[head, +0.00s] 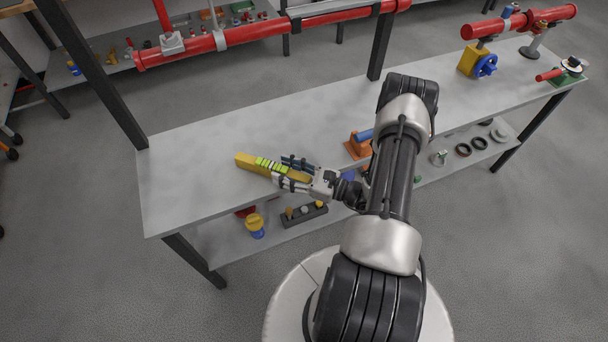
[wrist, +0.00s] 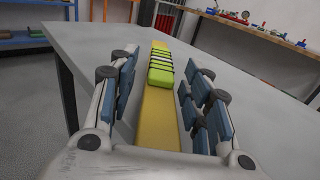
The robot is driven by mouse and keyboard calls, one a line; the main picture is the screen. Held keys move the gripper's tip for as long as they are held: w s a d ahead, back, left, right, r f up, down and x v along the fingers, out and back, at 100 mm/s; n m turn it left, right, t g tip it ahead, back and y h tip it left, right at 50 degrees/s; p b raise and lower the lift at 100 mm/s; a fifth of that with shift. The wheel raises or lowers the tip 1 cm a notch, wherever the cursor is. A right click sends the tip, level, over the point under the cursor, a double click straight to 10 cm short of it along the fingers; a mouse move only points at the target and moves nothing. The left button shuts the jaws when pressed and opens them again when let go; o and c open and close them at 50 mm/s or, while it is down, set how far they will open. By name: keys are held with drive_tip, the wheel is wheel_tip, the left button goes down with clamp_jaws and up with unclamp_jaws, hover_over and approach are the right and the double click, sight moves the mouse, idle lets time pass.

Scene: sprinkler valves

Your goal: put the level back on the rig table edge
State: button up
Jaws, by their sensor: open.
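The level is a long yellow bar (head: 245,160) with bright green and dark bands near its middle. It lies at the front edge of the grey rig table (head: 190,170), left of centre. My gripper (head: 283,170) is open, with one finger on each side of the bar. In the wrist view the level (wrist: 159,115) runs lengthwise between the open fingers (wrist: 162,85), with gaps on both sides. Its near end is hidden by my gripper's body. I cannot tell whether its underside touches the table (wrist: 240,110) all along.
An orange block with a blue part (head: 358,146) stands right of my gripper. A yellow and blue valve (head: 478,63) and a red pipe (head: 515,22) are at the far right. A lower shelf holds loose parts (head: 304,213). The tabletop left of the level is clear.

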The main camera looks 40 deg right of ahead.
drive_tip(key=p+v, duration=0.1)
drive_tip(key=v, duration=1)
drive_tip(key=shift+s+p, duration=0.3)
drive_tip(key=shift+d, duration=0.1)
